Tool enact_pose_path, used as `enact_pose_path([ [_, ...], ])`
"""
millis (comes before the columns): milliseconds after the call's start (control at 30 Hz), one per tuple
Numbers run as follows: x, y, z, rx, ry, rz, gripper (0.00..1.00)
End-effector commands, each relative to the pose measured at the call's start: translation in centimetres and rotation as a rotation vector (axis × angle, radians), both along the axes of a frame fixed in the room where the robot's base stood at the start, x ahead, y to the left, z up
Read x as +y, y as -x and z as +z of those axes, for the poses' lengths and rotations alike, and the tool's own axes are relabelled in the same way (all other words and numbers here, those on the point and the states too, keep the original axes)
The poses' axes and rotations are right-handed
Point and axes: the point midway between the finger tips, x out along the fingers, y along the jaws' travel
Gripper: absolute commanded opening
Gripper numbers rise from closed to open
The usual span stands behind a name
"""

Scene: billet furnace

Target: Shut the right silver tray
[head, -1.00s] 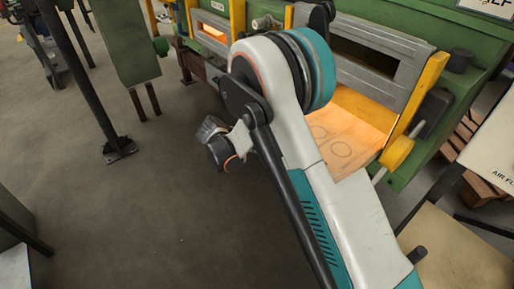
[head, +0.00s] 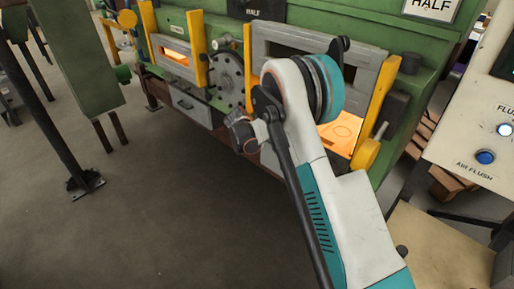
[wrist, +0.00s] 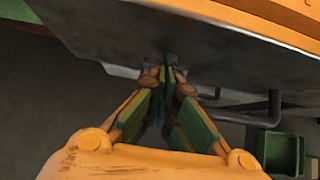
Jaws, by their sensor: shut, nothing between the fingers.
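A silver front with a small dark handle (head: 184,104) sits low on the green furnace, below the left opening. Below the right opening, my arm covers the furnace front, so I cannot make out the right silver tray in the head view. In the wrist view a wide grey metal face (wrist: 110,40) crosses the top, with an orange edge above it. My gripper (wrist: 166,76) is shut and empty, its fingertips at the lower edge of that face. I cannot tell whether they touch it. The gripper's tips are hidden in the head view.
A control panel (head: 475,130) is at the right. A green box (wrist: 279,152) shows in the wrist view.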

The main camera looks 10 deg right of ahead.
Motion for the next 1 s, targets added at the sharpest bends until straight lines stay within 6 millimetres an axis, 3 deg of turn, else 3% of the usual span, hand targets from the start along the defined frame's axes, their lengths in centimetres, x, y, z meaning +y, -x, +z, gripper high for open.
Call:
enact_pose_path([
  [100, -1.7, -1.1, 0.0, 0.001, 0.0, -0.002, 0.0],
  [367, -3.1, -2.1, 0.0, -0.001, 0.0, -0.001, 0.0],
  [800, -3.2, -2.2, 0.1, -0.003, 0.003, 0.001, 0.0],
  [1000, -1.8, -1.6, 0.0, -0.001, 0.002, 0.001, 0.0],
])
